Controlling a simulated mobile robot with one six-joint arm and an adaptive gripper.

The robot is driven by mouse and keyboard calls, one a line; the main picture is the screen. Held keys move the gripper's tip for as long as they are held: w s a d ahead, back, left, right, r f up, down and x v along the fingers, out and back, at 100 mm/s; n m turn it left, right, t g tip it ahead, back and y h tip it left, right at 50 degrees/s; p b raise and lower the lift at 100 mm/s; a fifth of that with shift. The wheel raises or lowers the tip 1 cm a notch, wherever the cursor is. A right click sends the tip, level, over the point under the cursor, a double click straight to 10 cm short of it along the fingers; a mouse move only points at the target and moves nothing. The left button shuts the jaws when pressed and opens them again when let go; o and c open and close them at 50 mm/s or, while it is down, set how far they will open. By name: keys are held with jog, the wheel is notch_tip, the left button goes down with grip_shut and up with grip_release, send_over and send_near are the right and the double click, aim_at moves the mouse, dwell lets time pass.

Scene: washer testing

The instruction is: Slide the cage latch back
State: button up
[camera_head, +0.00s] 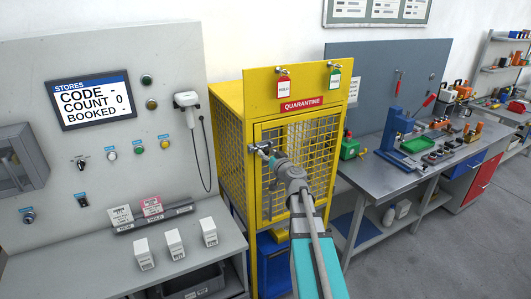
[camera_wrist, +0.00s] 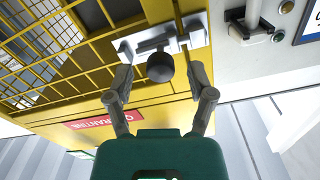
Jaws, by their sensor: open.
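The yellow quarantine cage (camera_head: 226,125) stands in the middle of the head view, with its mesh door (camera_head: 310,160) apparently shut. The cage latch (camera_head: 262,148) is on the door's left edge. In the wrist view the latch is a silver plate and bolt (camera_wrist: 190,38) with a dark round knob (camera_wrist: 160,67). My gripper (camera_head: 273,156) is at the latch. In the wrist view my gripper (camera_wrist: 160,75) is open, with one finger on each side of the knob. A gap shows between each finger and the knob.
A red QUARANTINE sign (camera_head: 302,104) and two hanging tags (camera_head: 283,87) are above the door. The stores panel (camera_head: 120,190) with screen and scanner (camera_head: 187,100) is at the left. A steel workbench (camera_head: 385,175) stands close at the right. Grey floor is open at lower right.

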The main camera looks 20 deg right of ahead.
jog(key=shift+w, duration=0.8)
grip_shut()
